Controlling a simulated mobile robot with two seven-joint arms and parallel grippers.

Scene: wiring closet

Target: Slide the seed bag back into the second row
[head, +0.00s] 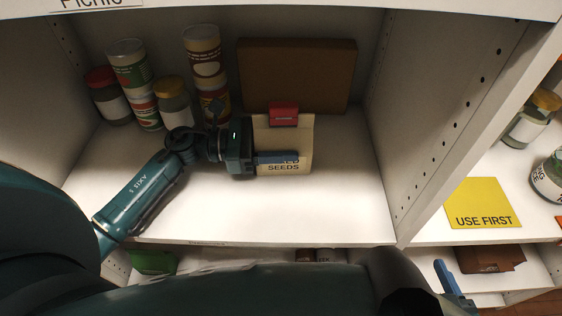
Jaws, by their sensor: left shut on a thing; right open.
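The seed bag (301,142) is a cream packet printed "SEEDS" with a red clip (284,115) at its top. It stands on the white shelf (325,205) in front of a brown box (298,68). My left gripper (279,158) reaches in from the left and is shut on the bag, with a blue finger across its front. The gripper hides part of the bag's left side and its print. My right gripper (450,280) shows only partly at the lower right, open and away from the bag.
A red-lidded jar (109,97), stacked cans (130,65), a gold-lidded jar (173,99) and more stacked cans (204,55) stand left of the box. The shelf is clear in front and right. A divider (455,110) bounds the right, with a yellow "USE FIRST" card (480,198) beyond.

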